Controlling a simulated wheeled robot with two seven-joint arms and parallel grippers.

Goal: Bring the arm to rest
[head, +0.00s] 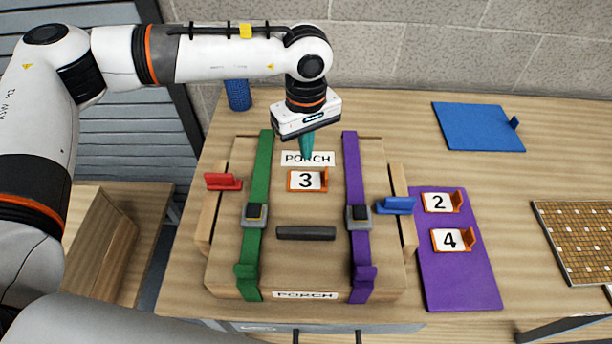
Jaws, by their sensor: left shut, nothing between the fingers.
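My left arm (215,58) comes in from the left. My left gripper (305,147) points down, shut and empty, in front of the upper PORCH label (322,159). Its teal fingertips hide part of that label. Below them, the orange-edged tile 3 (297,181) lies on the wooden panel (304,208). Whether the fingertips touch anything I cannot tell. My right gripper is not in view.
A green strap (256,185) and a purple strap (355,185) cross the panel. Tiles 2 (437,202) and 4 (447,240) lie on a purple mat (463,290). A blue board (475,127) and a grid board (580,240) lie at right.

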